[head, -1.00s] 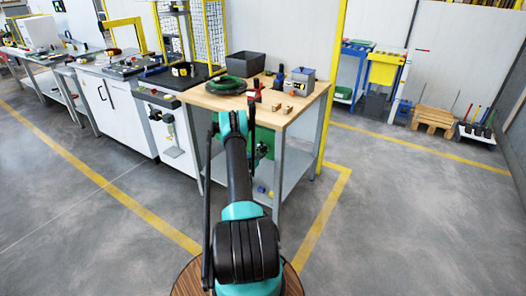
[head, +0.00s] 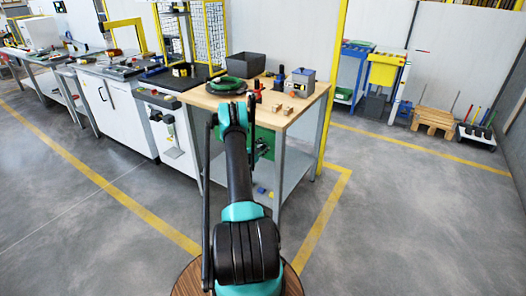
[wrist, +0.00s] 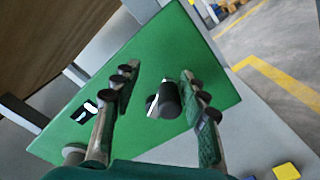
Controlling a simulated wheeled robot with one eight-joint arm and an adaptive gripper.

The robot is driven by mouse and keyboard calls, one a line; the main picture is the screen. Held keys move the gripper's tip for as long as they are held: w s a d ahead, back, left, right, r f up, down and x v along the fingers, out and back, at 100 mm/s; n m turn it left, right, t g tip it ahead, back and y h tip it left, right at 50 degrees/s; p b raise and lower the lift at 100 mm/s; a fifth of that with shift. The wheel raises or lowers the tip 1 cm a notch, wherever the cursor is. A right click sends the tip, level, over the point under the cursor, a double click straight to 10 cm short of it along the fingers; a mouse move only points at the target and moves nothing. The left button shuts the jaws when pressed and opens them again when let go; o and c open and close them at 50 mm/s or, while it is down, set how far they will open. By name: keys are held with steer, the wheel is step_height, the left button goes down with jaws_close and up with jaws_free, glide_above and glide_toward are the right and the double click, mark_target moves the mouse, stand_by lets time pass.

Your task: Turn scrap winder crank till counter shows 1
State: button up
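The scrap winder's green panel (wrist: 205,65) fills the middle of the wrist view and shows below the workbench top in the head view (head: 266,140). A dark round crank knob (wrist: 168,98) with a pale part at its left sticks out from the panel. A small black-and-white counter (wrist: 86,111) sits left of it; I cannot read a digit. My gripper (wrist: 160,73) is open, with its fingers on either side of the knob in the picture and gaps to both. I cannot tell the depth between them. In the head view my arm mostly hides the gripper.
The wooden workbench (head: 292,117) carries a green coil (head: 225,84), a dark bin (head: 246,64) and a grey box (head: 300,80). Yellow and blue blocks lie on the lower shelf; the yellow block (wrist: 287,171) shows in the wrist view. Floor right of the bench is clear.

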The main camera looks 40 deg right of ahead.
step_height(320, 180, up, 6)
steer(key=shift+r, duration=0.1)
stand_by(0.4)
